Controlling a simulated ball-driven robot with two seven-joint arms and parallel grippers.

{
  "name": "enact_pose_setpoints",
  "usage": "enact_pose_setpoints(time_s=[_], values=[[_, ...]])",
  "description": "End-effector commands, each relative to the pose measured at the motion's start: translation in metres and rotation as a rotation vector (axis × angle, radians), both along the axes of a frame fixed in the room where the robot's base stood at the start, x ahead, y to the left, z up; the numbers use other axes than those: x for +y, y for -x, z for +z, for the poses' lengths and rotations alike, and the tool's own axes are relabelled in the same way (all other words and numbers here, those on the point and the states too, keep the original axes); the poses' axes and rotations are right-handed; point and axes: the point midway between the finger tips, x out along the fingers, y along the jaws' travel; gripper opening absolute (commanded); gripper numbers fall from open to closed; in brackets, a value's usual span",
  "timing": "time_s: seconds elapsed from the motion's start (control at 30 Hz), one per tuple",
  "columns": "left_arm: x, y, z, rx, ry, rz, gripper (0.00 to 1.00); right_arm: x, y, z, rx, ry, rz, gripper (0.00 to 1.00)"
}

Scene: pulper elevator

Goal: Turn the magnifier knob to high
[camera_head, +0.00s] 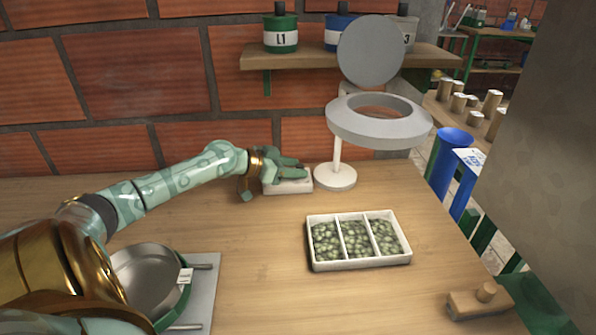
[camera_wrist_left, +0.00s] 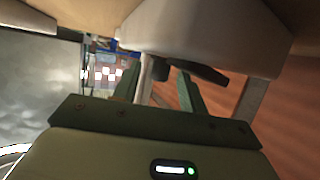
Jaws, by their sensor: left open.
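The magnifier (camera_head: 350,122) stands at the back of the wooden table, with a grey ring head, a raised round lid, a thin post and a round base. A small white box (camera_head: 288,187) sits just left of its base. My left gripper (camera_head: 291,168) is over this box, open, and hides most of its top. In the left wrist view the open green fingers (camera_wrist_left: 158,88) point at a pale box (camera_wrist_left: 215,35) with a dark bar-like part (camera_wrist_left: 187,68) that looks like the knob. The bar appears between or just beyond the fingertips; contact and the knob's setting cannot be told.
A white tray (camera_head: 309,247) with three compartments of greenish beans lies at front centre. A pan-like scale (camera_head: 150,280) stands at left. A shelf (camera_head: 300,58) with labelled tins hangs behind.

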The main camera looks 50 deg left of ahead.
Motion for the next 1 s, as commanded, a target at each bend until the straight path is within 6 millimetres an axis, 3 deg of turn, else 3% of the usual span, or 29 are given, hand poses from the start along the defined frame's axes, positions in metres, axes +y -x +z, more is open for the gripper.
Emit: enact_pose_setpoints(time_s=[0.37, 0.53, 0.77, 1.0], values=[[-0.002, -0.006, -0.001, 0.000, -0.001, 0.001, 0.42, -0.002, 0.001, -0.002, 0.003, 0.003, 0.002, 0.00], [-0.002, -0.006, -0.002, 0.000, -0.001, 0.000, 0.00, -0.004, 0.001, -0.002, 0.003, 0.004, 0.003, 0.00], [-0.002, -0.006, -0.001, 0.000, -0.001, 0.007, 0.00, -0.004, 0.000, 0.000, 0.000, 0.005, 0.004, 0.00], [-0.002, -0.005, 0.004, 0.002, 0.000, 0.078, 0.00, -0.004, -0.011, 0.020, -0.025, 0.005, 0.003, 0.00]])
